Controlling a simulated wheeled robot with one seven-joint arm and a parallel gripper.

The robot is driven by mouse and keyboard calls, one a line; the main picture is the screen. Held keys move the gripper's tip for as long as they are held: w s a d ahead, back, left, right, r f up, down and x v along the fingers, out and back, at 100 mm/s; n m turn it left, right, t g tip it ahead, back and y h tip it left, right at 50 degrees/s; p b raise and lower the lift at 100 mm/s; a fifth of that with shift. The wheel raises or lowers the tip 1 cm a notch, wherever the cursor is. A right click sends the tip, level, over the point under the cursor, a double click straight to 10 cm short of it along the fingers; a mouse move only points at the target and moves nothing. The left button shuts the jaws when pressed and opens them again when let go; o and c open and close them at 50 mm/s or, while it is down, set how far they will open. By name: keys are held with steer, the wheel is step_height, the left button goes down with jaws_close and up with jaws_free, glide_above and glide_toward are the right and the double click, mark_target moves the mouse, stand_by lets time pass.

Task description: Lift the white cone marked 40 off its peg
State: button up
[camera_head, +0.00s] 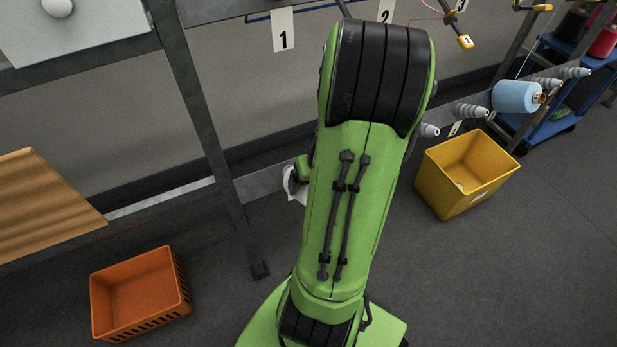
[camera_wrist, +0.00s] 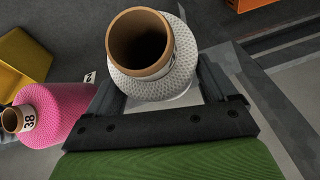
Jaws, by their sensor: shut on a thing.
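A white cone (camera_wrist: 151,84) with a speckled, knitted-looking surface and an open brown tube end fills the top middle of the wrist view. My gripper (camera_wrist: 160,88) is shut on it, with one dark finger on each side. No number shows on the side of the cone facing the camera, and its peg is hidden. In the head view a small white part (camera_head: 297,186), probably of this cone, shows at the left edge of my green arm. The arm hides most of my gripper there.
A pink cone (camera_wrist: 62,108) marked 38 stands close to the left of the white cone. A yellow bin (camera_head: 437,192) and an orange crate (camera_head: 140,294) sit on the floor. A blue cone (camera_head: 514,96) hangs on a rail peg at right, near several bare grey pegs.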

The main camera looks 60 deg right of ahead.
steer(key=shift+s+a+r+p, duration=0.55)
steer(key=shift+s+r, duration=0.25)
steer(key=shift+s, duration=0.15)
steer(key=shift+s+a+r+p, duration=0.55)
steer(key=shift+s+r, duration=0.25)
steer(key=shift+s, duration=0.1)
steer(key=shift+s+a+r, duration=0.35)
steer(key=shift+s+r, duration=0.05)
steer(key=shift+s, duration=0.1)
steer(key=shift+s+a+r, duration=0.3)
steer(key=shift+s+r, duration=0.05)
steer(key=shift+s, duration=0.15)
steer(key=shift+s+d, duration=0.1)
